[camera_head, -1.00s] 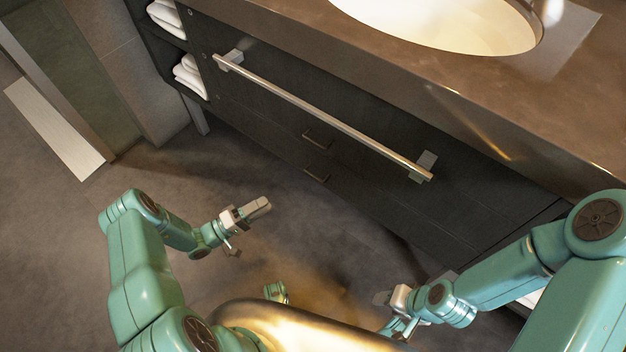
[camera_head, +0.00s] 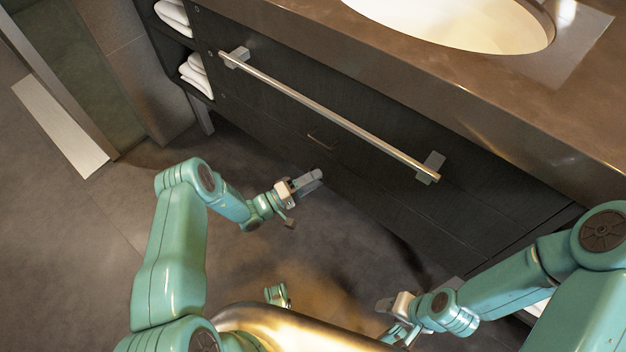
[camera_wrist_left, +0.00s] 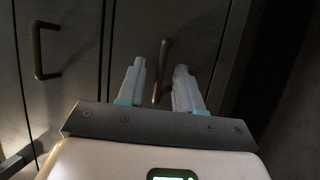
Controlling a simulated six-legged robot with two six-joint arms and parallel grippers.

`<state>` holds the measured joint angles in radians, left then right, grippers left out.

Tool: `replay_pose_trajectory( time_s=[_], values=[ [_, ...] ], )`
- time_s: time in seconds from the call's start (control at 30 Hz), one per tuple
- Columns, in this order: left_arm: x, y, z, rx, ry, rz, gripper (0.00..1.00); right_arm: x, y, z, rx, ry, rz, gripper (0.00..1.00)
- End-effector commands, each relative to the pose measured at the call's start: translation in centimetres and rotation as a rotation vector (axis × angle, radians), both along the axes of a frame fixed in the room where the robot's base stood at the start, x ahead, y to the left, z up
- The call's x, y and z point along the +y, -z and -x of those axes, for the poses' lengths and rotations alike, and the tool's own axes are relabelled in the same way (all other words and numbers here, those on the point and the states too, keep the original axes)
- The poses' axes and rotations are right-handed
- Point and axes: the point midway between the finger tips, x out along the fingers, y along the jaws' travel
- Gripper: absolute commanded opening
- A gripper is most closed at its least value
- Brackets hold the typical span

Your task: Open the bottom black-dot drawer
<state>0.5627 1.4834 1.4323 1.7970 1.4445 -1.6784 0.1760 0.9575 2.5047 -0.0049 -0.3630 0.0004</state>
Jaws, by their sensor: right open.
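The dark vanity front has an upper drawer handle (camera_head: 322,141) showing in the head view. The lower drawer handle is hidden there by my left gripper (camera_head: 309,181), which is close to the cabinet front. In the left wrist view, my left gripper (camera_wrist_left: 160,82) has its fingers apart, and a bar handle (camera_wrist_left: 162,65) shows between and beyond them. I cannot tell that they touch it. Another handle (camera_wrist_left: 38,50) is at the left. The drawers look closed. I see no clear black dot. My right gripper (camera_head: 384,306) is open and empty, low at the right.
A long metal towel bar (camera_head: 330,117) runs across the upper cabinet front. The countertop (camera_head: 440,85) with a basin (camera_head: 470,22) overhangs above. White towels (camera_head: 196,74) sit on side shelves. The floor before the cabinet is clear.

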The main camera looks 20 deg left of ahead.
Motion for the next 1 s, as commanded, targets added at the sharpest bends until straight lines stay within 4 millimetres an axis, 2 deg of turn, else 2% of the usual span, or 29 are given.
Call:
replay_pose_trajectory(
  time_s=[0.2,0.27,0.3,0.33,1.0],
  values=[
    [0.00,-0.04,-0.03,0.000,0.000,0.000,0.35,0.01,-0.01,0.00,0.000,0.000,0.000,0.51],
    [0.00,-0.02,-0.02,0.000,0.000,0.000,0.16,0.01,-0.01,0.00,0.000,0.000,0.000,0.51],
    [0.00,-0.02,-0.02,0.000,0.000,0.000,0.03,0.01,-0.01,0.00,0.000,0.000,0.000,0.51],
    [0.00,-0.02,-0.01,0.000,0.000,0.000,0.00,0.01,-0.01,0.00,0.000,0.000,0.000,0.51],
    [0.04,-0.03,0.01,0.000,0.000,0.000,0.00,0.00,-0.01,0.00,0.000,0.000,0.000,0.51]
  ],
)
